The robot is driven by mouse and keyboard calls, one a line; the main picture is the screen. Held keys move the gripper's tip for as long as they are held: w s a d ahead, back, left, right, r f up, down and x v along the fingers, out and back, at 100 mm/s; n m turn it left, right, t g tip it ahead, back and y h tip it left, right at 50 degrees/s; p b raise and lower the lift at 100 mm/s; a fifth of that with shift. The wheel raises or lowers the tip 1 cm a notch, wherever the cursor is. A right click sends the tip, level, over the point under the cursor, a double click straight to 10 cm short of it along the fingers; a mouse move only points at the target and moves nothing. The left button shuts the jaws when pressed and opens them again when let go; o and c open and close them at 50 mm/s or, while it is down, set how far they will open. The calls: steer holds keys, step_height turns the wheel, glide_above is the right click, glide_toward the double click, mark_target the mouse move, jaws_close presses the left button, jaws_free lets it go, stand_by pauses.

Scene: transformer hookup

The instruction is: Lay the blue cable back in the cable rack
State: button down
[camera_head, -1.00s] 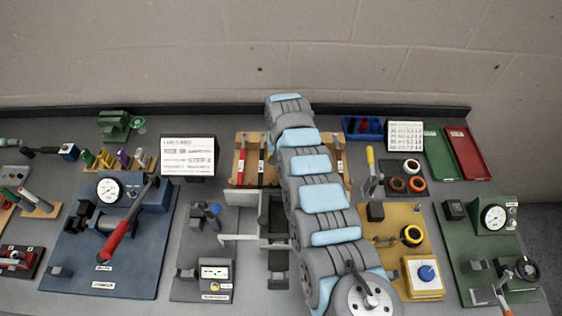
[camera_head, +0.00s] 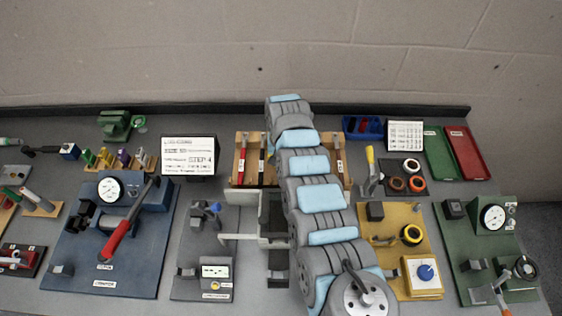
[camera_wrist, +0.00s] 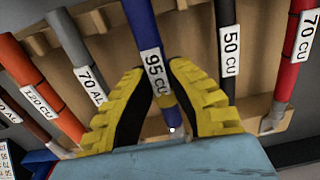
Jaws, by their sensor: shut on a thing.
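The blue cable (camera_wrist: 143,32), with a white "95 CU" label, runs between the two yellow-padded fingers of my gripper (camera_wrist: 168,112) in the wrist view. The fingers are shut on it just below the label. The wooden cable rack (camera_wrist: 187,22) is behind it. The held cable lines up between a grey "70 AL" cable (camera_wrist: 72,45) and a black "50 CU" cable (camera_wrist: 227,60). I cannot tell whether it touches the rack. In the head view my arm covers the middle of the rack (camera_head: 252,178), hiding my gripper and the blue cable.
A red "70 CU" cable (camera_wrist: 291,75) and an orange "120 CU" cable (camera_wrist: 35,75) lie at the outer sides. In the head view, a blue bin (camera_head: 350,134) and a white card (camera_head: 405,136) stand right of the rack, and a sign (camera_head: 188,155) stands left.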

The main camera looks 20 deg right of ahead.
steer(key=shift+f, duration=0.15)
steer(key=c, duration=1.1)
jaws_free()
steer(key=shift+r+p, duration=2.95)
steer(key=shift+r, duration=0.6)
